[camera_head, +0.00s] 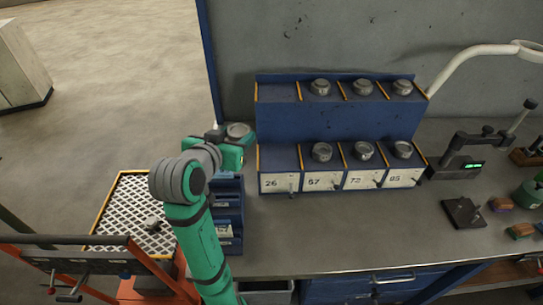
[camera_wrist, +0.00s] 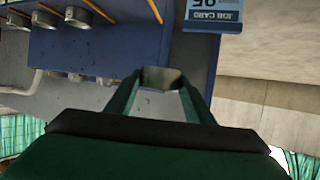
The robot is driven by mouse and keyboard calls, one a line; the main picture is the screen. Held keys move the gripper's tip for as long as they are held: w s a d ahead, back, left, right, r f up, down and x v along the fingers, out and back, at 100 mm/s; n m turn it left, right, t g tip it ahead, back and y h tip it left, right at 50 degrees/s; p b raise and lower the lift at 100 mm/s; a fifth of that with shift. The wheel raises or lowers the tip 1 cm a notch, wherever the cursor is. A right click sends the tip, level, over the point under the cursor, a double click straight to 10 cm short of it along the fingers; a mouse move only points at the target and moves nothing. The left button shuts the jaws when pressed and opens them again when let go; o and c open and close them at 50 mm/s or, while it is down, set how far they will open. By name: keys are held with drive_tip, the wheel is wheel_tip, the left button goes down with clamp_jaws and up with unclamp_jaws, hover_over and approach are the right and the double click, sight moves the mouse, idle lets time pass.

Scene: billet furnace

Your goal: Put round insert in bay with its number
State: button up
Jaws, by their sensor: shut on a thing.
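My gripper (camera_wrist: 160,88) is shut on a grey round insert (camera_wrist: 162,78). In the head view the insert (camera_head: 238,130) is held up, just left of a blue rack (camera_head: 330,122). The rack has two rows of bays with orange dividers. The lower row has white number plates, which look like 26 (camera_head: 278,183), 57 (camera_head: 320,182), 72 and 85. The leftmost bays of both rows look empty; the others each hold a grey round insert (camera_head: 322,152). I see no number on the held insert.
A blue job card (camera_wrist: 213,14) shows upside down in the wrist view; its number is hard to read. A white mesh tray (camera_head: 133,212) is at left. Bench space (camera_head: 350,228) before the rack is clear.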

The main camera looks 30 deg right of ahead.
drive_tip(key=d+f, duration=0.3)
drive_tip(key=d, duration=0.4)
hover_over(278, 162)
drive_tip(key=a, duration=0.1)
drive_tip(key=f, duration=0.4)
drive_tip(key=shift+w+a+f, duration=0.15)
drive_tip(key=shift+a+f, duration=0.05)
drive_tip(key=shift+d+f, duration=0.65)
drive_tip(key=shift+f, duration=1.75)
drive_tip(key=shift+f, duration=0.15)
drive_tip(key=o, duration=1.6)
drive_tip(key=shift+o, duration=0.2)
